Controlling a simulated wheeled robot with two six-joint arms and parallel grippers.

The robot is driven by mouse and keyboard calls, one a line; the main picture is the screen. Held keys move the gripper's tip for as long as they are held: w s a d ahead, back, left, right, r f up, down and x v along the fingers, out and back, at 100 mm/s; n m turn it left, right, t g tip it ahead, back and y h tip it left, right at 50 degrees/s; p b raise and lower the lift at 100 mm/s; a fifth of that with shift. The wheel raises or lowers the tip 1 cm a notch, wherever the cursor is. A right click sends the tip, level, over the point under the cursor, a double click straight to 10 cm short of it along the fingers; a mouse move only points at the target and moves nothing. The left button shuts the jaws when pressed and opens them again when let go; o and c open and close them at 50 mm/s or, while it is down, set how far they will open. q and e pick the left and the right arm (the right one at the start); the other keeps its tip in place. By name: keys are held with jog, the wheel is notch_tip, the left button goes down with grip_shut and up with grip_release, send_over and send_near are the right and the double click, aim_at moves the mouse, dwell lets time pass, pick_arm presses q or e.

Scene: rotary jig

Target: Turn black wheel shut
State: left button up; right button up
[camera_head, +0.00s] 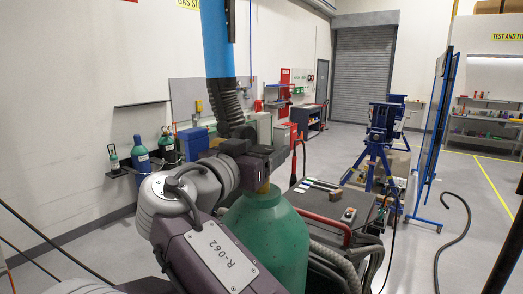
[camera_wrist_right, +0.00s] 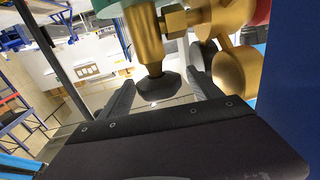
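The black wheel (camera_wrist_right: 158,86) sits at the end of a brass valve stem (camera_wrist_right: 146,40) in the right wrist view. My right gripper (camera_wrist_right: 161,88) has one dark finger on each side of the wheel. The fingers look apart from it, with narrow gaps showing. In the head view my right gripper (camera_head: 272,162) is at the top of a large green gas cylinder (camera_head: 262,230). My arm and gripper hide the wheel and most of the valve there. My left gripper is not in view.
A dark cart top (camera_head: 325,203) with a red handle and small items stands right of the cylinder. A blue tube (camera_head: 217,40) with a black ribbed hose hangs behind my gripper. Smaller cylinders (camera_head: 142,153) stand by the left wall. Open floor lies to the right.

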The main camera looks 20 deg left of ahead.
aim_at(269, 150)
notch_tip(269, 150, up, 5)
jog(key=p, duration=0.4)
jog(key=shift+p, duration=0.35)
jog(key=d+b, duration=0.1)
jog(key=b, duration=0.1)
jog(key=shift+s+d+f+b, duration=0.2)
jog(key=shift+d+f+b, duration=0.05)
jog(key=shift+d+b, duration=0.1)
jog(key=s+d+r+b, duration=0.1)
jog(key=s+d+r, duration=0.1)
jog(key=d+r, duration=0.4)
jog(key=d, duration=0.3)
jog(key=shift+s+d+r+b, duration=0.25)
jog(key=shift+s+d+b, duration=0.05)
jog(key=shift+b, duration=0.05)
